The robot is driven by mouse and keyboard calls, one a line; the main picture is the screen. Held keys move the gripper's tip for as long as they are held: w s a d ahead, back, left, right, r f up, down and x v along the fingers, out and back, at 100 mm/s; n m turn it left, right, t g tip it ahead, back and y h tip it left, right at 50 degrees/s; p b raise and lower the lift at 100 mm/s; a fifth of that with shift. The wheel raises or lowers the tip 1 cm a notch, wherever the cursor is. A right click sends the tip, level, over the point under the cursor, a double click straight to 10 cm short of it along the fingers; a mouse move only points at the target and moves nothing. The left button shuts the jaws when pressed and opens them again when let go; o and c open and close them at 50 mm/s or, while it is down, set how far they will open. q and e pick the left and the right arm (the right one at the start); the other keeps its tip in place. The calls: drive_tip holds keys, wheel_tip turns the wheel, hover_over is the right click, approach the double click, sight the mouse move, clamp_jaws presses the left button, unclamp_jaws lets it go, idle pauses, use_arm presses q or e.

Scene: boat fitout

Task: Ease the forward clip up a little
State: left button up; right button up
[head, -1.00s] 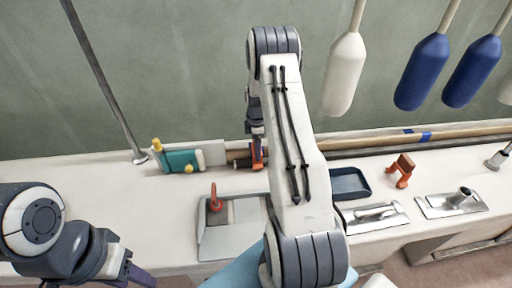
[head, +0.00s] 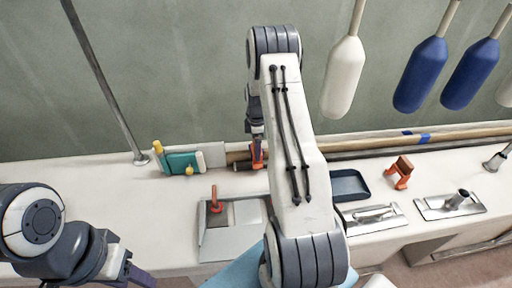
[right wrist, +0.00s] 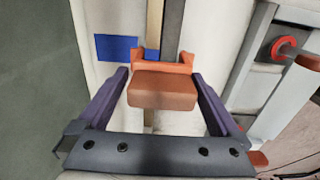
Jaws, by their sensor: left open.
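The orange clip (right wrist: 163,66) with a brown block (right wrist: 162,90) on its near side sits over the wooden pole, beside blue tape (right wrist: 117,48). It also shows in the head view (head: 257,157), partly covered by my right arm. My right gripper (right wrist: 160,73) has one purple finger on each side of the clip, and both fingertips appear to meet its sides. In the head view my right gripper (head: 257,143) points down at the clip. My left gripper (head: 128,276) is open and empty at the bottom left, low in front of the bench and far from the clip.
On the bench are a teal item with yellow parts (head: 182,162), a grey panel with a red handle (head: 213,204), a dark tray (head: 349,185), another orange clip-like piece (head: 401,172) and metal plates (head: 449,206). Blue and white paddles (head: 421,75) hang above. A metal post (head: 105,85) leans at left.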

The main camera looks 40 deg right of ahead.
wheel_tip(320, 180, up, 10)
drive_tip(key=shift+r+b, duration=0.25)
drive_tip(key=shift+b, duration=0.35)
